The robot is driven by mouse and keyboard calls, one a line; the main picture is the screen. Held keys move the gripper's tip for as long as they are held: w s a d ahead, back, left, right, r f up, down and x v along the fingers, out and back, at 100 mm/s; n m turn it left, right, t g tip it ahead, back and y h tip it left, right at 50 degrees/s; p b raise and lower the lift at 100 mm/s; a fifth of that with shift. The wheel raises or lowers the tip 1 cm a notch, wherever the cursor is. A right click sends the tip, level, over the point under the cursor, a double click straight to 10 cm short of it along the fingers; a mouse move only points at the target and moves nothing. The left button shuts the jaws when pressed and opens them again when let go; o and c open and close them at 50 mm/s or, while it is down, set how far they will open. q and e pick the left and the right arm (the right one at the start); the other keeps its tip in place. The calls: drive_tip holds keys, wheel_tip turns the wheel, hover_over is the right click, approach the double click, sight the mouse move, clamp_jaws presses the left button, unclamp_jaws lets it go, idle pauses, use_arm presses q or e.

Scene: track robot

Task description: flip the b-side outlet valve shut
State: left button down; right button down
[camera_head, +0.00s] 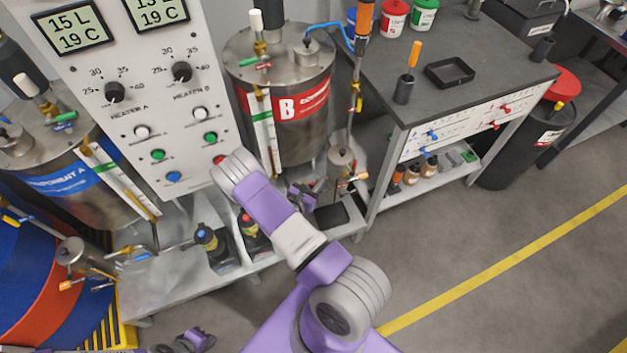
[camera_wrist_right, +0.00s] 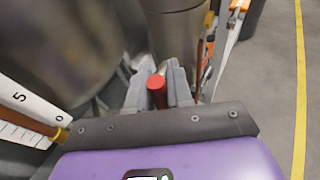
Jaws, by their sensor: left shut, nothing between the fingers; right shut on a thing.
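The B-side tank (camera_head: 284,62) is a steel cylinder with a red "B" label, right of the control panel. My right gripper (camera_head: 303,196) is low beneath this tank, partly hidden by my arm in the head view. In the right wrist view, its fingers (camera_wrist_right: 157,92) are shut around a red handle (camera_wrist_right: 157,88), seen nearly end-on. The handle looks like the B-side outlet valve's lever. The valve body is hidden, and I cannot tell the lever's angle. My left gripper (camera_head: 196,340) is at the bottom left edge, far from the valve, shut and empty.
A small steel cylinder (camera_head: 342,160) with orange-handled fittings stands just right of my right gripper; it also shows in the wrist view (camera_wrist_right: 180,38). The control panel (camera_head: 150,95) and workbench (camera_head: 465,75) flank the tank. Floor to the right is free.

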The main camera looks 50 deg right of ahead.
drive_tip(key=c, duration=1.1)
unclamp_jaws()
drive_tip(key=shift+a, duration=0.1)
drive_tip(key=p+v, duration=0.1)
drive_tip(key=v, duration=0.6)
drive_tip(key=shift+a, duration=0.2)
drive_tip(key=shift+s, duration=0.1)
